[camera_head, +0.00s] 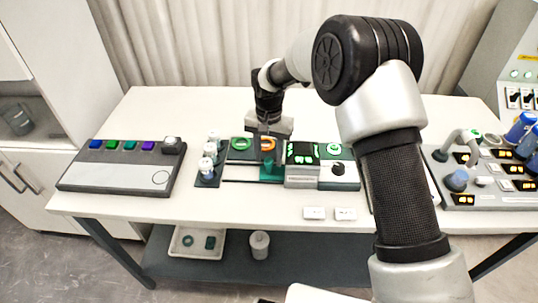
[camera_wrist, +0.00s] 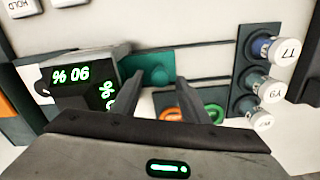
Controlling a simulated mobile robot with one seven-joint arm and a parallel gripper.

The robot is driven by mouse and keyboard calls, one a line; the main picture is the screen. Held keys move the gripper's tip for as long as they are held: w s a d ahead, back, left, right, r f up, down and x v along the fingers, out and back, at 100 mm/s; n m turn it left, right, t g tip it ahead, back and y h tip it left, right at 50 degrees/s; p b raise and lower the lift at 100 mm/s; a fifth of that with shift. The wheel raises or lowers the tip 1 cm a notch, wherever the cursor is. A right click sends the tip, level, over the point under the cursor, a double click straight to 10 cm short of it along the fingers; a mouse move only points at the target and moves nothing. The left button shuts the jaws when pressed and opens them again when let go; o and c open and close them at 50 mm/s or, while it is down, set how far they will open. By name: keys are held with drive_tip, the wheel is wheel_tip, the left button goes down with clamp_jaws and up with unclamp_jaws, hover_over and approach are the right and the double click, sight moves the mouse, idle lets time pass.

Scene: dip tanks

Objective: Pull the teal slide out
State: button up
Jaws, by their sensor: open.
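The teal slide (camera_head: 272,174) sits in a dark track at the middle of the table, just left of the display unit. In the wrist view the teal slide (camera_wrist: 157,62) is a flat block with a rounded raised grip. My gripper (camera_head: 267,146) is above and behind it in the head view, pointing down. In the wrist view my gripper (camera_wrist: 155,80) has its two fingers apart, with the slide's grip showing between and beyond the tips. No contact with the slide is visible. The gripper partly hides the area around the slide in the head view.
A display unit (camera_head: 302,153) with green digits stands right of the slide. White-capped vials (camera_head: 209,158) stand to the left. Green (camera_head: 241,143) and orange rings (camera_wrist: 172,114) lie close by.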

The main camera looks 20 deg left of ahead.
clamp_jaws()
drive_tip(key=a, duration=0.3)
drive_tip(key=s+a, duration=0.1)
drive_tip(key=a, duration=0.2)
drive_tip(key=s+a, duration=0.1)
drive_tip(key=a, duration=0.2)
drive_tip(key=shift+s+a+b, duration=0.15)
drive_tip(key=shift+a+b, duration=0.05)
drive_tip(key=shift+b, duration=0.15)
drive_tip(key=shift+a, duration=0.4)
drive_tip(key=shift+s+r, duration=0.1)
unclamp_jaws()
drive_tip(key=shift+a, duration=0.15)
